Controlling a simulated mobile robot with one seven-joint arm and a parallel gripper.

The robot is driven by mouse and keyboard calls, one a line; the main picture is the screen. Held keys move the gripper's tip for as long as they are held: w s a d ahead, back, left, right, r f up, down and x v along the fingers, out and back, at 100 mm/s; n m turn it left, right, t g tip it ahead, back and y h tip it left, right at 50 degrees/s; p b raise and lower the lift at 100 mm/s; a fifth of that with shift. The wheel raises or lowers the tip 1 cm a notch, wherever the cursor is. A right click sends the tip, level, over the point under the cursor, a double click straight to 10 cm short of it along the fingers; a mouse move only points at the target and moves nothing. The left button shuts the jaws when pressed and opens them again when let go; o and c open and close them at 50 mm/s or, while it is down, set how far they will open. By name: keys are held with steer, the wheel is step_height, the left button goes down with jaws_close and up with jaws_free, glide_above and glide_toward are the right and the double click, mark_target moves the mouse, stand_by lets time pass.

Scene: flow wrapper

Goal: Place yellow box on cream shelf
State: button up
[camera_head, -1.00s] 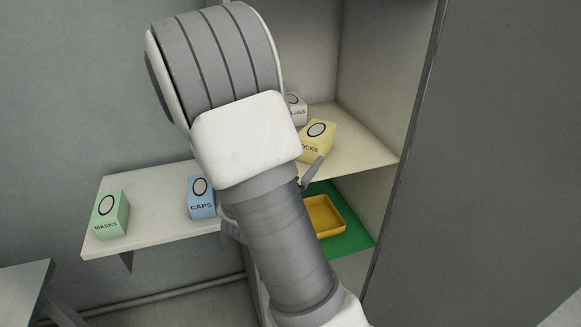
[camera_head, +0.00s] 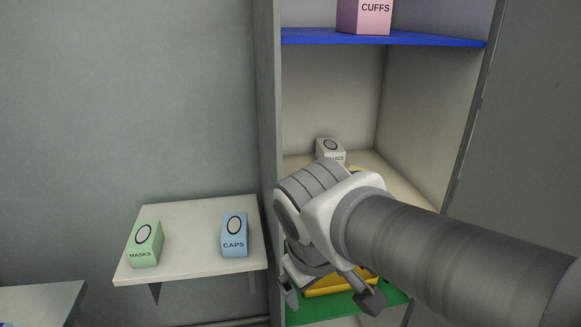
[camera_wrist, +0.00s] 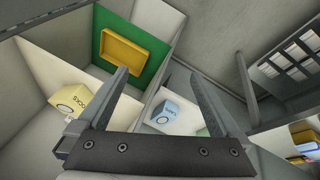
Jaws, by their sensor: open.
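The yellow box, marked SOCKS, sits on the cream shelf (camera_head: 386,170) inside the cabinet. In the head view my arm hides all but a sliver of the box (camera_head: 356,168). In the wrist view the yellow box (camera_wrist: 72,101) is at the left, apart from my fingers. My gripper (camera_head: 331,298) is open and empty, lower than the cream shelf and in front of the green shelf. In the wrist view its two fingers (camera_wrist: 160,74) stand apart with nothing between them.
A grey-white box (camera_head: 330,150) stands on the cream shelf. Below, a yellow tray (camera_wrist: 121,54) lies on the green shelf (camera_head: 305,312). Left, a wall shelf (camera_head: 188,222) holds green MASKS (camera_head: 145,245) and blue CAPS (camera_head: 235,236) boxes. Above is a blue shelf (camera_head: 430,39) with a pink CUFFS box (camera_head: 365,16).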

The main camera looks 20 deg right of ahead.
steer(key=a+r+m+t+y, duration=0.1)
steer(key=a+r+t+y, duration=0.1)
steer(key=a, duration=0.3)
steer(key=shift+a+r+m+y, duration=0.3)
steer(key=shift+r+m, duration=0.1)
steer(key=shift+r, duration=0.1)
